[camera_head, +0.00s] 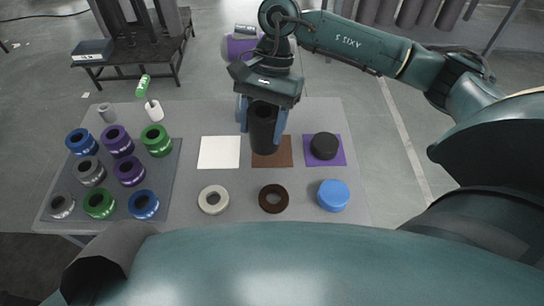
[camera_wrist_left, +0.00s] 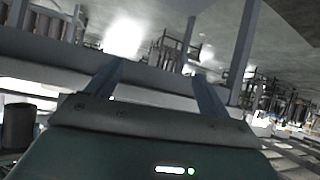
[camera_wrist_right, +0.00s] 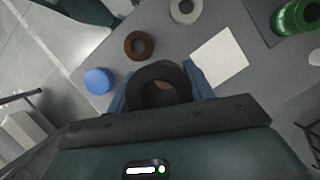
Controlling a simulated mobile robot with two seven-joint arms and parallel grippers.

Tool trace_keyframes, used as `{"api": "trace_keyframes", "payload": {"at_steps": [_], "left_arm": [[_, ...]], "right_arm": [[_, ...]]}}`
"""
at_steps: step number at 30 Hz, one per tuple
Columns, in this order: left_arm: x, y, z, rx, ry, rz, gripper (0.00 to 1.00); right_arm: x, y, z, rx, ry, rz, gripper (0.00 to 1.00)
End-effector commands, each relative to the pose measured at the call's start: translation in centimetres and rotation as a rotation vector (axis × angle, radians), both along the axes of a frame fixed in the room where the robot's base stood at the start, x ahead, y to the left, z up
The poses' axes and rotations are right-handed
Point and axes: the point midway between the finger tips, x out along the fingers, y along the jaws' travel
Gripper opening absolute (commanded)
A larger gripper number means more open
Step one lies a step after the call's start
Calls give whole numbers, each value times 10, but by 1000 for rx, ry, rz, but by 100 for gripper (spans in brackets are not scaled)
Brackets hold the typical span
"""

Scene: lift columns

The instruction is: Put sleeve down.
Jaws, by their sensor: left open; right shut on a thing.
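The sleeve (camera_head: 263,135) is a dark, hollow, upright cylinder. My right gripper (camera_head: 261,118) is shut on it, one blue finger on each side. In the head view the sleeve covers part of the brown square (camera_head: 285,152); I cannot tell whether its lower end touches the table. In the right wrist view the sleeve (camera_wrist_right: 159,88) shows its open round end between the fingers, with brown visible through it. My left gripper (camera_wrist_left: 158,88) is open and empty in the left wrist view, away from the table.
On the grey table (camera_head: 240,222) are a white square (camera_head: 219,153), a purple square (camera_head: 339,161) bearing a black disc (camera_head: 324,146), a cream ring (camera_head: 213,199), a dark brown ring (camera_head: 273,198) and a blue cap (camera_head: 333,195). Several coloured rings stand on a dark mat (camera_head: 170,180) at left.

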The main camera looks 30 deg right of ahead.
Motion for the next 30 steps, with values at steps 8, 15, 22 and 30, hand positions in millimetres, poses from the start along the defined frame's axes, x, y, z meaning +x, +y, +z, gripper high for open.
{"api": "trace_keyframes", "payload": {"at_steps": [8,15,22,30], "left_arm": [[0,-19,-20,-60,-43,-28,81],[0,-27,-21,-88,-64,-37,81],[1,-29,-16,-97,-73,-39,81],[1,-30,-16,-95,-72,-43,81]], "right_arm": [[33,-20,0,3,-7,-715,25],[47,-33,8,0,-5,-1053,25],[49,-36,-13,-6,3,-1124,25],[50,-35,-49,-2,0,-1120,25]]}}
